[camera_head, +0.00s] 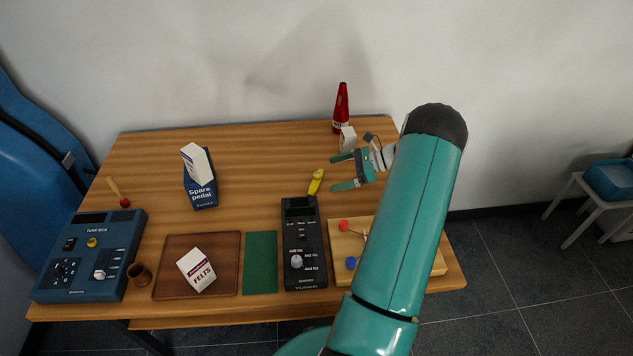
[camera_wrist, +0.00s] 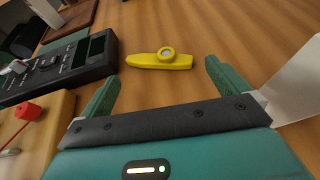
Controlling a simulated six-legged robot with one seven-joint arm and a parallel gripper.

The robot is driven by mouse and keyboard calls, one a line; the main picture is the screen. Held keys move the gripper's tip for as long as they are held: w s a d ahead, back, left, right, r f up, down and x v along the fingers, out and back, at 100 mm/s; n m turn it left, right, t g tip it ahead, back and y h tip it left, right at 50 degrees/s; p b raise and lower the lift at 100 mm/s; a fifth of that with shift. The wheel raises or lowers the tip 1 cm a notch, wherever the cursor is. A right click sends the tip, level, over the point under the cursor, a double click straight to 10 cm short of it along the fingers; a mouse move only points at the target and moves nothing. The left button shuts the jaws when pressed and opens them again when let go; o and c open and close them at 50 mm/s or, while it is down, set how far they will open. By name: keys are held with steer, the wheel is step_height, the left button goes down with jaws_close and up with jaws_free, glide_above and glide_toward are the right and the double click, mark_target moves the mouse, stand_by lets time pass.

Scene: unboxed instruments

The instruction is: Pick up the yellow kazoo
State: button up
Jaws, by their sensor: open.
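The yellow kazoo (camera_head: 316,181) lies on the wooden table, just beyond the top end of the black tuner. In the wrist view the kazoo (camera_wrist: 161,60) lies flat, ahead of and roughly between my fingertips, with its round turret facing up. My gripper (camera_head: 338,172) is to the right of the kazoo in the head view, with its fingers pointing left. In the wrist view my gripper (camera_wrist: 160,75) has its two green fingers spread wide with nothing between them. The kazoo is apart from both fingers.
The black tuner (camera_head: 304,240) stands close by the kazoo. The table left of the kazoo (camera_head: 255,190) is clear.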

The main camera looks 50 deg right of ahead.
mark_target(319, 178)
steer(key=x, duration=0.5)
steer(key=shift+a, duration=0.2)
steer(key=shift+r, duration=0.1)
jaws_close()
